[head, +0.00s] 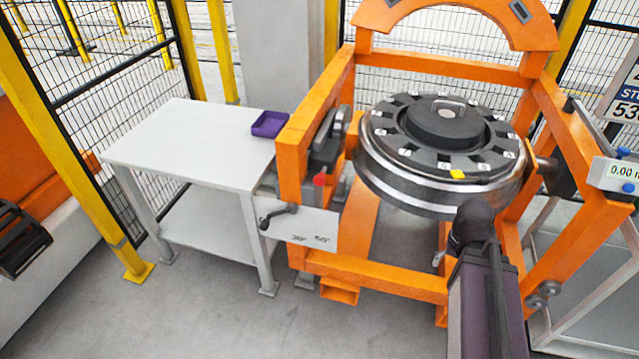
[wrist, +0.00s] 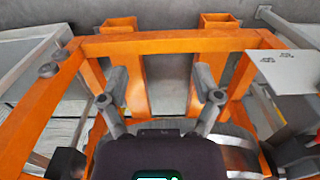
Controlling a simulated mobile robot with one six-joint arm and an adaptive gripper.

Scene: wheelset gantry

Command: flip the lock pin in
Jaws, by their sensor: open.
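A small red knob (head: 320,180), which looks like the lock pin's handle, sits on the inner side of the gantry's left orange post, above a light plate. I cannot tell its exact position in or out. My gripper (wrist: 160,75) is open and empty in the wrist view, its two grey fingers spread apart over the lower orange frame. In the head view my dark arm rises in front of the wheelset, right of the knob, and the gripper itself is not clearly visible. The wheelset (head: 400,188) lies tilted in the gantry (head: 295,150).
A crank handle (head: 279,213) sticks out from the light plate below the left post. A white table (head: 180,145) with a purple tray (head: 269,124) stands at left. A readout box (head: 612,174) is on the right post. Floor is clear in front of the table.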

